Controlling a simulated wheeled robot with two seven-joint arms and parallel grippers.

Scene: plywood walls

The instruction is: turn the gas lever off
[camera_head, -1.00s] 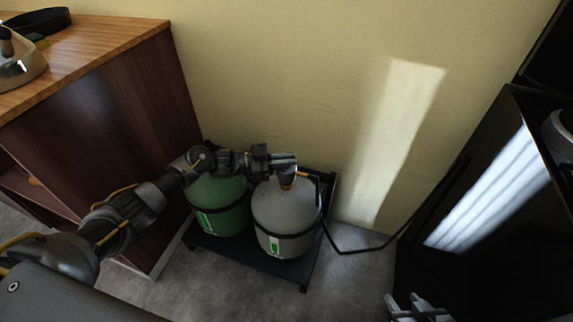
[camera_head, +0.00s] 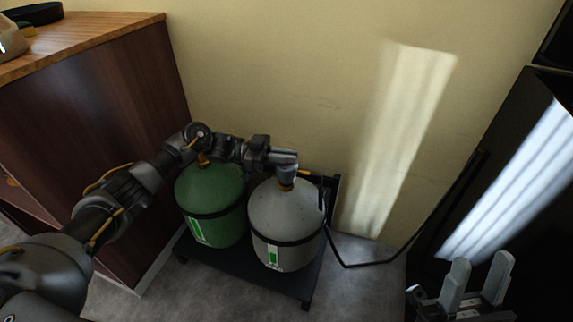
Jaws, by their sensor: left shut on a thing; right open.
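A grey gas bottle (camera_head: 282,218) stands upright on a black stand, beside a green gas bottle (camera_head: 213,195) on its left. My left gripper (camera_head: 288,162) is at the top of the grey bottle, shut on what appears to be its gas lever; the fingers hide the lever, so its angle cannot be told. My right gripper (camera_head: 478,284) is open and empty at the lower right, well apart from the bottles.
A wooden cabinet (camera_head: 95,120) with a light top stands on the left. A black hose (camera_head: 370,264) runs from the bottles to the black appliance (camera_head: 520,190) on the right. The plain wall is behind; grey floor lies in front.

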